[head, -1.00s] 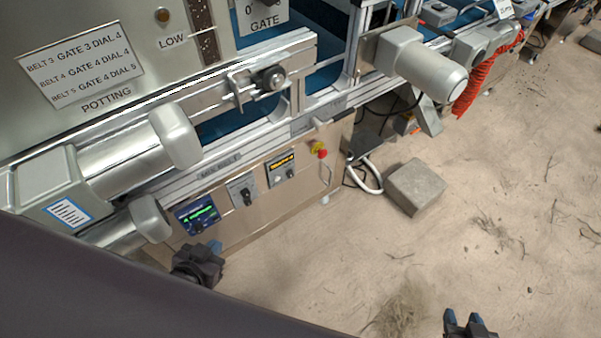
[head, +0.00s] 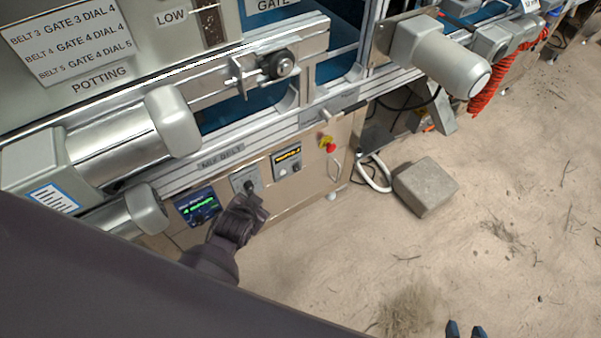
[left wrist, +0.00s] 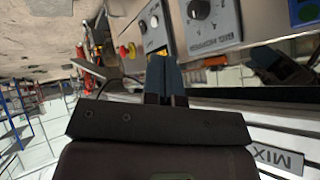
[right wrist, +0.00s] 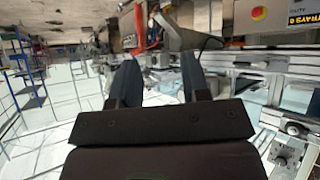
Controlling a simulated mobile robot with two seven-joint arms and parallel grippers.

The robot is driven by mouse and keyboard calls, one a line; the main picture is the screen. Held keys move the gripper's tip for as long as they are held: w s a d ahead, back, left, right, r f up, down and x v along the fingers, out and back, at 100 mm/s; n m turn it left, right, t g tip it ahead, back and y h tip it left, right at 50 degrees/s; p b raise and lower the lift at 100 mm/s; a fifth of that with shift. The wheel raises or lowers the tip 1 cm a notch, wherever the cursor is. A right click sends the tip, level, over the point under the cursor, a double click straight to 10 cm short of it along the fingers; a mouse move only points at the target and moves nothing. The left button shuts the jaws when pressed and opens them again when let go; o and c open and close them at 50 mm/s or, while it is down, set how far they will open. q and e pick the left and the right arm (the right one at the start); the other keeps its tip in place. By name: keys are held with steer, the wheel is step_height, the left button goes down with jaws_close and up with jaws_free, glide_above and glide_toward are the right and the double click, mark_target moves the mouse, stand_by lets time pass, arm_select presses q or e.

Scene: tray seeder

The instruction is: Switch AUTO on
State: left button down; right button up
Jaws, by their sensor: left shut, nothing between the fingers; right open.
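The control panel (head: 313,185) sits low on the machine under the belt. It carries a green-text screen (head: 197,206), a plate with a dark rotary switch (head: 249,186) and a plate with a yellow-text display and small controls (head: 287,160). I cannot read AUTO on any of them. My left gripper (head: 257,200) is in front of the panel, just below the rotary switch; contact cannot be told. In the left wrist view its fingers (left wrist: 166,75) are shut and empty, with the rotary switch (left wrist: 200,10) above and right. My right gripper (head: 466,330) is open and empty, away from the panel.
A red emergency stop (head: 328,144) on yellow is at the panel's right, near a handle (head: 335,166). Grey rollers and motor housings (head: 172,120) overhang the panel's left. A grey block (head: 425,187) lies on the sandy floor, otherwise mostly open.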

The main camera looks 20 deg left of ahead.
mark_target(297, 167)
arm_select(q)
steer(key=w+d+f+m+g+b, duration=0.1)
steer(key=w+d+f, duration=0.1)
steer(key=w+d, duration=0.2)
steer(key=w+d+f+m+g+b, duration=0.1)
steer(key=w+d, duration=0.4)
steer(key=w, duration=0.4)
steer(key=shift+w+f+m, duration=0.25)
steer(key=shift+f+m, duration=0.1)
steer(key=shift+m, duration=0.05)
arm_select(e)
step_height(297, 167, down, 2)
steer(key=shift+d+f, duration=0.15)
steer(key=shift+f, duration=0.05)
arm_select(q)
steer(key=shift+d+b, duration=0.1)
steer(key=shift+b, duration=0.2)
arm_select(e)
steer(key=shift+s+f, duration=0.1)
steer(key=shift+s, duration=0.05)
